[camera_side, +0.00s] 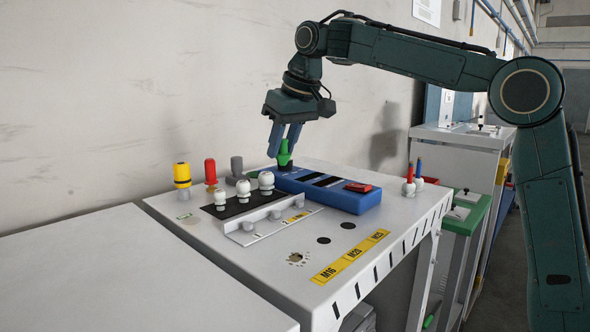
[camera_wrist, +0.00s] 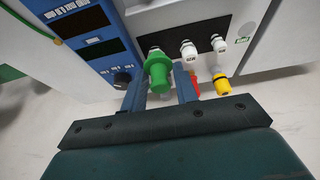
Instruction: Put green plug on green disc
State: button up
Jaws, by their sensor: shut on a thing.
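The green plug (camera_side: 284,154) is between the fingers of my gripper (camera_side: 284,136), which is shut on it. It hangs roughly upright above the far-left end of the blue instrument; I cannot tell whether it touches anything below.
The blue instrument (camera_side: 340,194) lies on the grey bench (camera_side: 235,262). A black plate with white connectors (camera_side: 243,190), a yellow-black plug (camera_side: 182,175), a red plug (camera_side: 210,172) and a grey plug (camera_side: 237,168) stand to the left. The bench front has clear room.

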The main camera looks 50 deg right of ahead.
jog(key=shift+f, duration=4)
jog(key=shift+f, duration=0.2)
jog(key=o, duration=0.9)
jog(key=shift+o, duration=0.2)
jog(key=shift+r, duration=0.1)
jog(key=v, duration=1.2)
jog(key=shift+r, duration=0.1)
jog(key=shift+c, duration=0.8)
